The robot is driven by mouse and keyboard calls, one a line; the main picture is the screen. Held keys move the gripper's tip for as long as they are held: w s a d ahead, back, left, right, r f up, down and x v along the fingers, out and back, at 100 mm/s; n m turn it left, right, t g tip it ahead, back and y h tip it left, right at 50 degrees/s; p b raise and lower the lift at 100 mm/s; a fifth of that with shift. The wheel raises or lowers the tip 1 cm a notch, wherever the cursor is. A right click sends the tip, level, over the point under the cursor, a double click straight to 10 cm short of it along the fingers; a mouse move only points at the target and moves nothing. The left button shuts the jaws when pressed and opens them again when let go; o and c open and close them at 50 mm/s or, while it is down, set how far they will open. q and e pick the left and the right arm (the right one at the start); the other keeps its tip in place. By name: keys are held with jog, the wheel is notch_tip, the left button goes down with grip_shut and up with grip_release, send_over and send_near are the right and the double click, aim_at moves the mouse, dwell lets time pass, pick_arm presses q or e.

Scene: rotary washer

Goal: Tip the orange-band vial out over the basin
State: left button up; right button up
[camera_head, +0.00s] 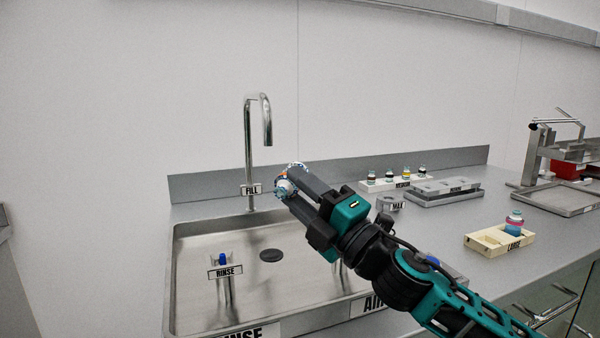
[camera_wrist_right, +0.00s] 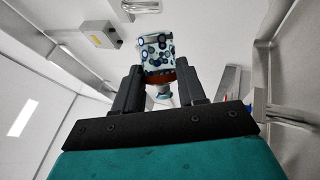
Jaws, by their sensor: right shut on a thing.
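The orange-band vial (camera_head: 283,186) is held at the tips of my right gripper (camera_head: 291,184), which is shut on it. In the head view it appears above the back of the steel basin (camera_head: 200,290), right of the faucet, and is small and partly hidden by the fingers. In the right wrist view the vial (camera_wrist_right: 157,55) shows a pale body with dark blue round spots, an orange-brown band and a narrow pale end pointing back between the fingers of my right gripper (camera_wrist_right: 160,78). I cannot see any liquid leaving it. My left gripper is not in view.
A faucet (camera_head: 250,140) labelled FILL rises behind the basin. A RINSE fixture (camera_head: 224,272) stands in the basin's left part, near a dark drain (camera_head: 271,255). On the counter are a rack of several vials (camera_head: 395,181), grey trays (camera_head: 445,190) and a cream LOADS-like tray (camera_head: 490,243) with a vial (camera_head: 514,222).

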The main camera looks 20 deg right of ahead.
pick_arm(q)
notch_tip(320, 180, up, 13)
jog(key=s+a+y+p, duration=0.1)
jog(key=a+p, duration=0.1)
jog(key=p, duration=1.5)
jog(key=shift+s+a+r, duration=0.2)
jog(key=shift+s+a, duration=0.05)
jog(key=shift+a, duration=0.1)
pick_arm(e)
notch_tip(320, 180, up, 2)
jog(key=m+g+h, duration=0.1)
jog(key=m+g, duration=0.1)
jog(key=m, duration=0.4)
jog(key=m+g+h, duration=0.2)
jog(key=m+g, duration=0.1)
jog(key=m, duration=0.3)
jog(key=m+g+h, duration=0.1)
jog(key=m+g, duration=0.2)
jog(key=m, duration=0.4)
jog(key=shift+r, duration=0.25)
